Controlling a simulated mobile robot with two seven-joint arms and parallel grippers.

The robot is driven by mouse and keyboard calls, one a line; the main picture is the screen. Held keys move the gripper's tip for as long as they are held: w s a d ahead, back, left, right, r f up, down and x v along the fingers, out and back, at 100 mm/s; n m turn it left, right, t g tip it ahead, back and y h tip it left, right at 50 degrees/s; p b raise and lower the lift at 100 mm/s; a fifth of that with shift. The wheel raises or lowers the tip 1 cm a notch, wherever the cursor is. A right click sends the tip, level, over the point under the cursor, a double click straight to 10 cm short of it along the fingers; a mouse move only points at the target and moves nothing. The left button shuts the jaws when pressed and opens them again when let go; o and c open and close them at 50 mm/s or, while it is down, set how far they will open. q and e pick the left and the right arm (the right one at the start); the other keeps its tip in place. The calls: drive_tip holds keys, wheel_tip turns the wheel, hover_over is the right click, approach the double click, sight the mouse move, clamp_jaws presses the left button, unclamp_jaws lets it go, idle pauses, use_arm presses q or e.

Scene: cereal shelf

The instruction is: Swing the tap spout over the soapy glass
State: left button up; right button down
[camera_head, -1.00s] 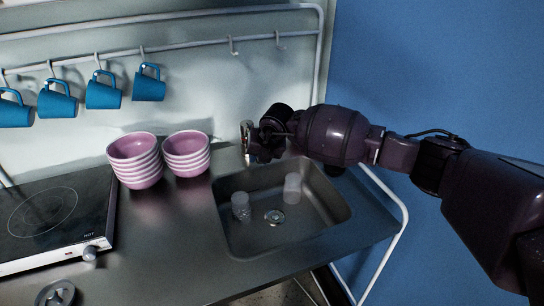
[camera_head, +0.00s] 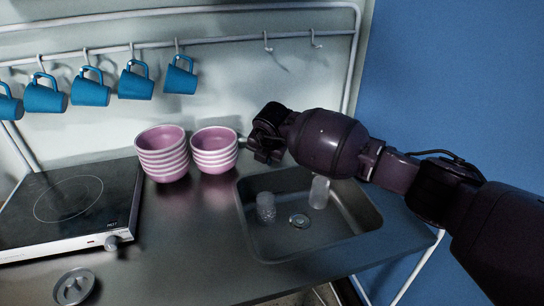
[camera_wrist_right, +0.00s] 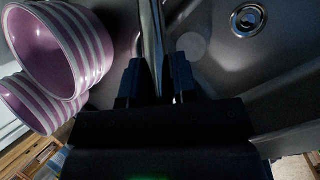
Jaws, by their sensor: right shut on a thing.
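Two clear glasses stand in the sink (camera_head: 283,252). The left glass (camera_head: 265,207) looks speckled, as if soapy; the right glass (camera_head: 319,192) looks plain and cloudy. My right gripper (camera_head: 258,150) is at the sink's back left edge, beside the bowls. In the right wrist view, its two fingers (camera_wrist_right: 153,80) are on either side of the metal tap spout (camera_wrist_right: 151,35), shut on it. In the head view, the tap is mostly hidden by my gripper. A faint pale disc (camera_wrist_right: 192,46), perhaps a glass, shows right of the spout. My left gripper is not in view.
Two stacks of pink striped bowls, the left stack (camera_head: 163,155) and the right stack (camera_head: 214,150), stand close left of my gripper. A hotplate (camera_head: 70,205) is at the left. Blue mugs (camera_head: 136,82) hang from a rail above. The drain (camera_head: 299,221) lies between the glasses.

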drive_tip(key=shift+w+r, duration=0.1)
drive_tip(key=shift+r, duration=0.1)
drive_tip(key=c, duration=1)
unclamp_jaws()
drive_tip(key=shift+o, duration=0.2)
drive_tip(key=shift+f, duration=0.1)
drive_tip(key=shift+s+r, duration=0.2)
drive_tip(key=shift+r, duration=0.1)
drive_tip(key=v, duration=1)
drive_tip(key=shift+p, duration=0.35)
